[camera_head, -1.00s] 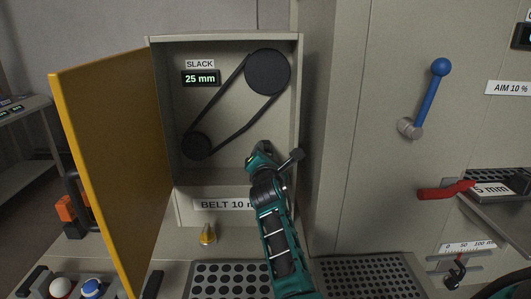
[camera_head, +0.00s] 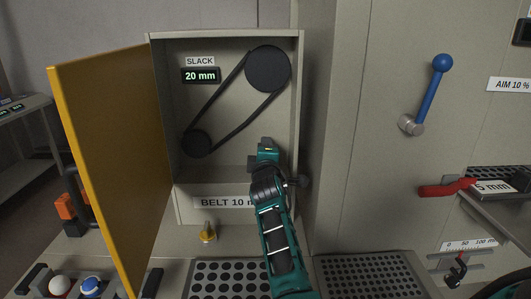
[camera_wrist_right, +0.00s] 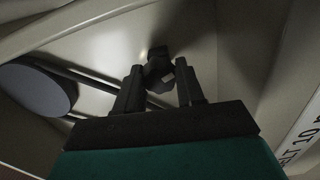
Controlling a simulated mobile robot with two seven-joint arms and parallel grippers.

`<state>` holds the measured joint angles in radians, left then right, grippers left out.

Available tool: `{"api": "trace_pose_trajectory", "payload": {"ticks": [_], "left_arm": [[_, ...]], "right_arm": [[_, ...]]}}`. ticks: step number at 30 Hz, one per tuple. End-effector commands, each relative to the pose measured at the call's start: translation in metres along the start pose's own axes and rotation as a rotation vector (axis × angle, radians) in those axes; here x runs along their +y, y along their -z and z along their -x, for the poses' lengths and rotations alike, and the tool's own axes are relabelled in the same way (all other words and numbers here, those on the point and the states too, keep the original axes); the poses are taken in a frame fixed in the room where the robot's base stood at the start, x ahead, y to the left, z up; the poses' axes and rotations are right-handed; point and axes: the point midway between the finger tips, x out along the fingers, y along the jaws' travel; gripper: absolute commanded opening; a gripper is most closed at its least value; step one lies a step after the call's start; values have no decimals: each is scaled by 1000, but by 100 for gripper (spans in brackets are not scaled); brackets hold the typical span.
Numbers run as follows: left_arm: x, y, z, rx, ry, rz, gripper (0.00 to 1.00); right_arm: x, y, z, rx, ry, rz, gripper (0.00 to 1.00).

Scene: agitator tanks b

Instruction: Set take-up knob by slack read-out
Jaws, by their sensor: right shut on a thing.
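The slack read-out (camera_head: 201,76) in the open belt cabinet shows 20 mm. A black belt (camera_head: 240,125) runs round a large upper pulley (camera_head: 267,69) and a small lower pulley (camera_head: 197,144). My right gripper (camera_head: 267,146) reaches into the lower right of the cabinet and hides the take-up knob in the head view. In the right wrist view the dark knob (camera_wrist_right: 159,72) sits between the two fingers of my right gripper (camera_wrist_right: 161,88), which is shut on it. The label on the cabinet's front reads "BELT 10 m", its end hidden by my arm. My left gripper is not in view.
The yellow cabinet door (camera_head: 112,165) stands open at the left. A blue lever (camera_head: 433,88) and a red handle (camera_head: 446,188) are on the panel at the right. A small yellow-based part (camera_head: 208,234) and perforated plates (camera_head: 372,279) are on the bench in front.

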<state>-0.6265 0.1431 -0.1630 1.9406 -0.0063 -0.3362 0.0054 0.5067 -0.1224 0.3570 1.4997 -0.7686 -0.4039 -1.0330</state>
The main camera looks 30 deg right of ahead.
Motion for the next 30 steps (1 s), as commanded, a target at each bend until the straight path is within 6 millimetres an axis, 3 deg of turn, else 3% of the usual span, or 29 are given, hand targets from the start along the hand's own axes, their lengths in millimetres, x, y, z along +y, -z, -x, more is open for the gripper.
{"api": "trace_pose_trajectory", "payload": {"ticks": [15, 30], "left_arm": [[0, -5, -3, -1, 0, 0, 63], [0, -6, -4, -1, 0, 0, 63]], "right_arm": [[1, 0, 0, 1, 0, -411, 7], [2, 0, 0, 1, -1, -533, 7]]}}
